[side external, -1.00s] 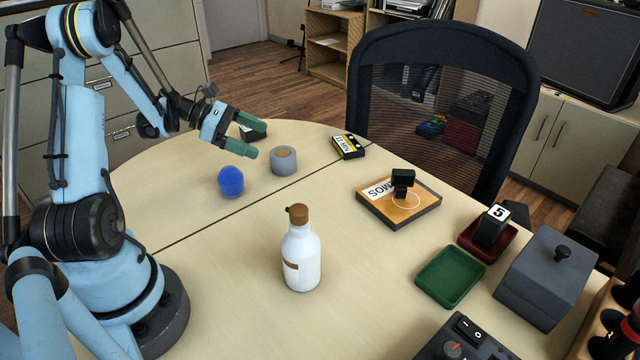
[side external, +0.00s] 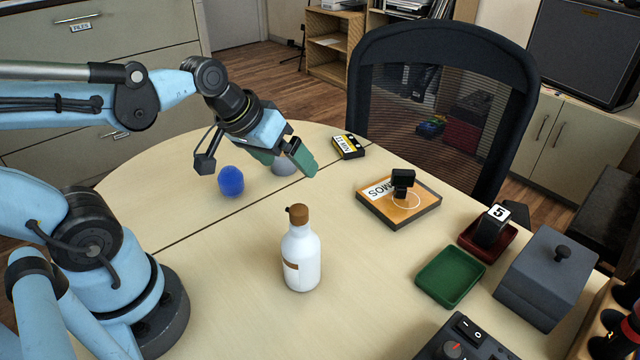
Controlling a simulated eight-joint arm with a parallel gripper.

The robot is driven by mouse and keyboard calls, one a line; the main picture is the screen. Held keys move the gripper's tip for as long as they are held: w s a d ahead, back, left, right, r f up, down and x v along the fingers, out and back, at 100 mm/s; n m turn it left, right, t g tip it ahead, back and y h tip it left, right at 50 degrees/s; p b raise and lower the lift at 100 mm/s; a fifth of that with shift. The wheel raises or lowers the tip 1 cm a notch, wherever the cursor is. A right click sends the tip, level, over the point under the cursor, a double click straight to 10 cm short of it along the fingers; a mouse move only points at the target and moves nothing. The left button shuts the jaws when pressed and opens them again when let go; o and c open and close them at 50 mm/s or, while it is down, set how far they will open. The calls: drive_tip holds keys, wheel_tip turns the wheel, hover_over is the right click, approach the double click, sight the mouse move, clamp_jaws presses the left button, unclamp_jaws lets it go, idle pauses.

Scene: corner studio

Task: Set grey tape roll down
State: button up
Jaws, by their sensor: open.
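The grey tape roll (side external: 284,168) rests on the table, on the far side of the seam, to the right of the blue ball. My gripper (side external: 287,161) is open, with its green fingers angled down to the right over the roll. One finger passes in front of the roll and the other is at its left. The fingers and wrist hide the roll's top and much of its side. I cannot tell whether a finger touches it.
The blue ball (side external: 231,181) is close left of my gripper. A white bottle (side external: 301,262) stands nearer the camera. A yellow-black cassette (side external: 348,146), a wooden board (side external: 412,217) and a green tray (side external: 450,276) lie rightward. The table between bottle and roll is clear.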

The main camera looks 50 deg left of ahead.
drive_tip(key=m, duration=0.1)
drive_tip(key=s+d+m, duration=0.1)
drive_tip(key=m, duration=0.1)
drive_tip(key=shift+s+d+r+t+y, duration=0.1)
drive_tip(key=shift+t+y, duration=0.2)
drive_tip(key=shift+t, duration=0.1)
drive_tip(key=m+g, duration=0.1)
drive_tip(key=g, duration=0.4)
hover_over(282, 166)
drive_tip(key=a, duration=0.3)
wheel_tip(282, 166, down, 2)
drive_tip(key=f, duration=0.3)
drive_tip(key=w+f, duration=0.1)
drive_tip(key=f, duration=0.3)
drive_tip(key=w+f, duration=0.1)
drive_tip(key=f, duration=0.3)
drive_tip(key=shift+d+f, duration=0.25)
drive_tip(key=shift+d, duration=0.1)
drive_tip(key=shift+r, duration=0.1)
drive_tip(key=c, duration=1.2)
